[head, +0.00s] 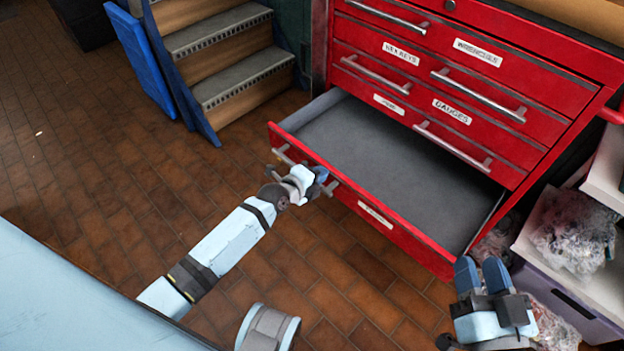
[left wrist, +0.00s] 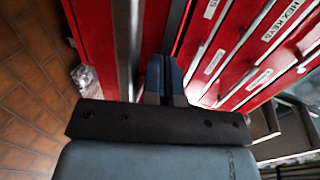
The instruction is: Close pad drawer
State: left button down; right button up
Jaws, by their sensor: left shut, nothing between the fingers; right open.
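The red tool chest's bottom visible drawer (head: 377,216) stands pulled far out, its grey inside empty. Its front label is too small to read, so I cannot confirm that it is the pad drawer. My left gripper (head: 321,178) is shut and empty at the left part of the drawer's front, by its handle. The gripper and wrist hide part of that handle, and I cannot tell whether they touch it. In the left wrist view the shut blue fingers (left wrist: 164,76) point among red drawer fronts. My right gripper (head: 483,272) is open and empty, right of the drawer's near right corner.
The upper drawers (head: 450,75), labelled hex keys, gauges and wrenches, are shut. Wooden steps (head: 225,55) with a blue side stand at the back left. A bin with clear plastic bags (head: 572,235) is at the right. The tiled floor (head: 100,180) at left is clear.

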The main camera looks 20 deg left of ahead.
pick_arm(q)
jog(key=shift+w+d, duration=0.1)
jog(key=shift+w, duration=0.05)
pick_arm(e)
jog(key=shift+r, duration=0.1)
